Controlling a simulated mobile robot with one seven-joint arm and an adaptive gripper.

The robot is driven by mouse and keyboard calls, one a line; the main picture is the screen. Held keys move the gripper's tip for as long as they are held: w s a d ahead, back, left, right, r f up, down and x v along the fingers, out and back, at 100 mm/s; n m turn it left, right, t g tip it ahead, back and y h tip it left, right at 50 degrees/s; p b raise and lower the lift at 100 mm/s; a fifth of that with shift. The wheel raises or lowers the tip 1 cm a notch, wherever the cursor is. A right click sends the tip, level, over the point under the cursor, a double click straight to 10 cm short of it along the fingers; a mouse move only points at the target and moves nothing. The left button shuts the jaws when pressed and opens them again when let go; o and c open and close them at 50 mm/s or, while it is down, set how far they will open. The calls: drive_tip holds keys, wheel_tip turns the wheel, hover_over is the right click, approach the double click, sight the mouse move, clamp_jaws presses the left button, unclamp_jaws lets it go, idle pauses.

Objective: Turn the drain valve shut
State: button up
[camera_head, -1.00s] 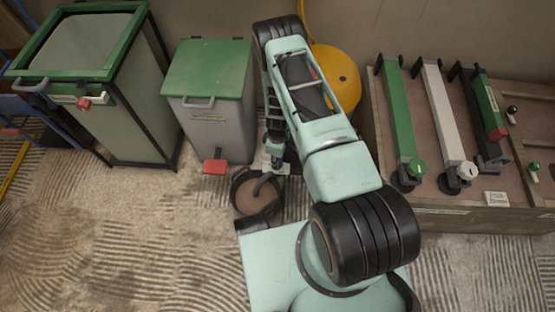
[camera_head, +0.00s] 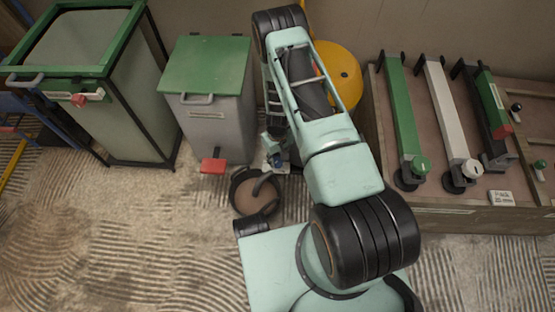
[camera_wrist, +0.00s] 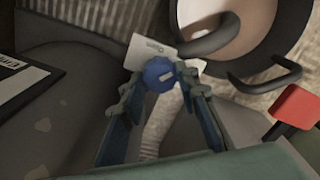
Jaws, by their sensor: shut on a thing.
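The drain valve's round blue knob (camera_wrist: 158,74) shows in the wrist view, with a short pale mark on its face. My gripper (camera_wrist: 161,84) has its two fingers on either side of the knob and is shut on it. A white label (camera_wrist: 146,50) with small dark writing lies just beyond the knob. A pale ribbed hose or pipe (camera_wrist: 160,128) runs below it between the fingers. In the head view my gripper (camera_head: 275,148) is low beside the grey bin, and my arm hides much of the valve's surroundings.
A dark bucket (camera_head: 236,197) with a curved spout or handle over it stands close by. A grey bin (camera_head: 213,135) with a green lid and red pedal (camera_head: 212,166) is to the left. A yellow tank (camera_head: 343,72) stands behind my arm; a workbench (camera_head: 440,222) is at right.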

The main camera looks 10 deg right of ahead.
sight(278, 161)
drive_tip(key=m+b, duration=0.1)
drive_tip(key=m, duration=0.4)
drive_tip(key=shift+m, duration=2.6)
drive_tip(key=o, duration=1.2)
drive_tip(key=shift+c, duration=0.2)
drive_tip(key=shift+r, duration=0.15)
wheel_tip(278, 161, up, 12)
